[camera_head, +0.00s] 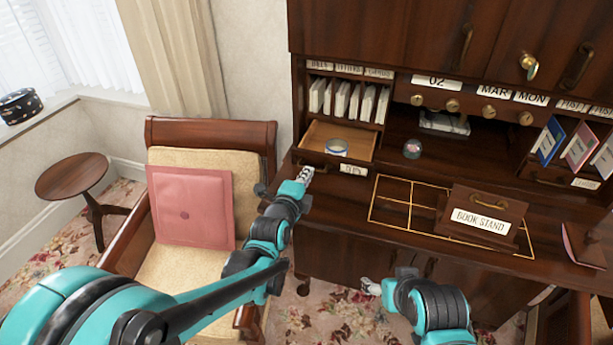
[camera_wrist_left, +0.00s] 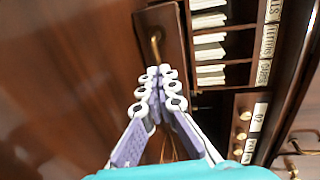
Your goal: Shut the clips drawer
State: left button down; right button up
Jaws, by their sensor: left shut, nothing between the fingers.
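A small wooden drawer (camera_head: 351,134) in the left part of the desk hutch stands pulled out. My left gripper (camera_head: 305,175) is shut and empty at the left end of the drawer front. In the left wrist view its closed fingertips (camera_wrist_left: 158,72) are by the drawer front (camera_wrist_left: 172,22), just below a brass handle (camera_wrist_left: 155,44); I cannot tell if they touch. My right gripper (camera_head: 370,287) hangs low before the desk, its fingers too small to judge.
A chair (camera_head: 211,130) with a pink cushion (camera_head: 190,207) is close to my left arm.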

aim_at(322, 149)
pick_arm(q)
jog(key=r+x, duration=0.1)
jog(key=x, duration=0.4)
jog(key=r+x, duration=0.1)
jog(key=x, duration=0.4)
jog(key=r+x, duration=0.1)
jog(key=x, duration=0.4)
jog(key=shift+w+d, duration=0.15)
jog(key=shift+w, duration=0.3)
